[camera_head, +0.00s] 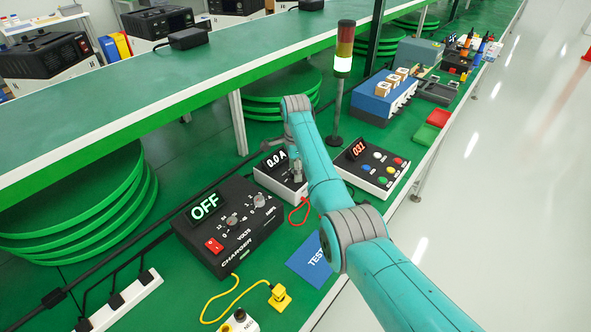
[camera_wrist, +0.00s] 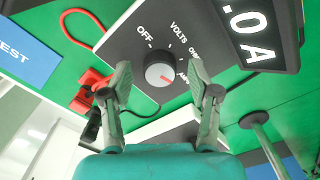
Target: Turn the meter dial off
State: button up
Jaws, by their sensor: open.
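The meter (camera_head: 268,182) is a box with a dark face and a lit display reading 0.0 A. In the wrist view its face (camera_wrist: 125,45) shows a round grey dial (camera_wrist: 159,69) with OFF, VOLTS, OHMS and AMPS printed around it. The dial's red mark points right, towards AMPS, away from OFF. My gripper (camera_wrist: 160,73) is open, with one finger on each side of the dial in the picture. I cannot tell whether the fingers touch it. In the head view my gripper (camera_head: 297,170) is over the meter and hides the dial.
A black charger (camera_head: 228,228) showing OFF stands left of the meter. A button box (camera_head: 372,168) reading 031 stands to the right. A signal tower (camera_head: 343,62) rises behind. A red lead (camera_head: 300,212), a blue TEST mat (camera_head: 310,262) and a yellow plug (camera_head: 279,297) lie in front. A shelf (camera_head: 150,105) overhangs the bench.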

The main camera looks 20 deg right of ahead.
jog(key=shift+f, duration=0.1)
jog(key=c, duration=1.2)
jog(key=shift+o, duration=0.2)
